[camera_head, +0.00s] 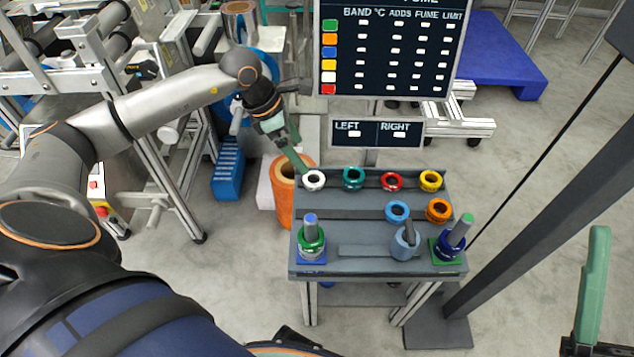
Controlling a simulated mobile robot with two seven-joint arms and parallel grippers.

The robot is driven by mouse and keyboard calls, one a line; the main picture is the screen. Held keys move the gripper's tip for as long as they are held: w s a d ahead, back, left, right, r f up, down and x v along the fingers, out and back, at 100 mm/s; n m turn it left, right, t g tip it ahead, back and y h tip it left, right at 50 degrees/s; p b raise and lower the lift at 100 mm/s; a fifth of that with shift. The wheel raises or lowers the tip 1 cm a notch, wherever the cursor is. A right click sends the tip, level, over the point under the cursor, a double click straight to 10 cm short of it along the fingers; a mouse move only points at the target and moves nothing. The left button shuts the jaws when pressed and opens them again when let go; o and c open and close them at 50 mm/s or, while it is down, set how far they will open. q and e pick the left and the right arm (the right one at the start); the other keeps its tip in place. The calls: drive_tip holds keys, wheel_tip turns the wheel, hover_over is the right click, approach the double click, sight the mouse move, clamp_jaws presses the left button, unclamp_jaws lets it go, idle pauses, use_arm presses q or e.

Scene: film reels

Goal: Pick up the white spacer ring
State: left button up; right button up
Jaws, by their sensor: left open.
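The white spacer ring (314,181) lies at the left end of the back row on the grey stepped stand. My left gripper (301,165) reaches in from the upper left, with its green fingers open. Its fingertips are just behind and left of the white ring, close to its rim; I cannot tell whether they touch it. My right gripper (592,290) shows only in part at the right edge, as a green finger, away from the stand.
Teal (353,178), red (391,181) and yellow (430,180) rings share the back row. Blue (397,211) and orange (438,210) rings sit below. Posts with rings stand at the front left (311,238) and right (453,243). A LEFT/RIGHT sign (376,132) stands behind.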

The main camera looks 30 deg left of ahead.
use_arm(q)
approach(317, 182)
drive_tip(key=shift+w+d+f+b, duration=0.35)
drive_tip(key=shift+d+f+b, duration=0.05)
drive_tip(key=shift+d+f, duration=0.05)
drive_tip(key=x, duration=0.1)
drive_tip(key=b+x, duration=0.1)
drive_tip(key=x, duration=0.1)
drive_tip(key=b+x, duration=0.1)
drive_tip(key=x, duration=0.1)
drive_tip(key=shift+s+a+f, duration=0.1)
drive_tip(key=shift+a+f, duration=0.1)
drive_tip(key=shift+a, duration=0.1)
use_arm(e)
wheel_tip(317, 182, down, 3)
drive_tip(key=shift+w+a+f+m, duration=0.1)
drive_tip(key=shift+f+m, duration=0.05)
drive_tip(key=shift+m, duration=0.25)
